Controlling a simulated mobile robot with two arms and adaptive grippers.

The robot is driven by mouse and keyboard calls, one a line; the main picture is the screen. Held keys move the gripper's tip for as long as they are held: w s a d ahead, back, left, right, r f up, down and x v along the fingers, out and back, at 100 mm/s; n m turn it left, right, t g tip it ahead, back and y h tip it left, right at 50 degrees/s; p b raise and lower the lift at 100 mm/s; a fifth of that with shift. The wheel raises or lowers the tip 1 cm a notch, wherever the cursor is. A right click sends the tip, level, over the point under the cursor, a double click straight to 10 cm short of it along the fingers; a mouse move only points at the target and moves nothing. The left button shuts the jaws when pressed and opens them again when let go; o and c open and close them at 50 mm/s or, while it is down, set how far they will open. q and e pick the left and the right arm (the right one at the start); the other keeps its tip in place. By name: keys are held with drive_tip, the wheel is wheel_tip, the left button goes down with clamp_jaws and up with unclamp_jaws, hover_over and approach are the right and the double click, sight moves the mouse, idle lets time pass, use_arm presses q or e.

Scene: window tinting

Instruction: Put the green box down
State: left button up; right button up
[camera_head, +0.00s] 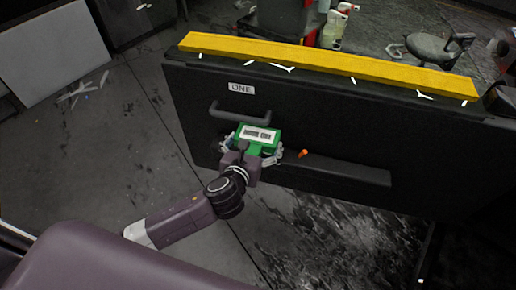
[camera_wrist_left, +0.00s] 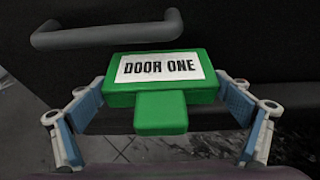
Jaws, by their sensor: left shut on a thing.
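The green box (camera_head: 258,139) has a white label with dark text. In the left wrist view the green box (camera_wrist_left: 160,92) shows its label, "DOOR ONE". My left gripper (camera_head: 252,155) is shut on the box, with a finger on each side of it in the left wrist view (camera_wrist_left: 160,112). The box is held in front of the black door panel (camera_head: 340,125), just below its handle (camera_head: 238,113). I cannot tell whether the box touches the panel. My right gripper is not in view.
A yellow bar (camera_head: 330,66) lies along the panel's top edge, with small white scraps beside it. An "ONE" label (camera_head: 241,88) is on the panel. A black ledge (camera_head: 335,171) with a small orange piece (camera_head: 303,153) is to the right. A stool (camera_head: 437,48) stands behind.

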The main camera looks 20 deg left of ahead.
sight(258, 142)
use_arm(q)
drive_tip(key=shift+w, duration=1.1)
wheel_tip(258, 142, down, 3)
drive_tip(key=shift+r, duration=0.2)
wheel_tip(258, 142, down, 4)
drive_tip(key=shift+r+b, duration=0.1)
drive_tip(key=shift+b, duration=0.55)
drive_tip(key=shift+w+f, duration=0.2)
drive_tip(key=shift+f, duration=0.15)
drive_tip(key=o, duration=1)
drive_tip(key=shift+f, duration=0.1)
drive_tip(key=shift+s, duration=0.1)
drive_tip(key=v, duration=1.2)
drive_tip(key=shift+r+p, duration=0.2)
drive_tip(key=shift+p, duration=0.2)
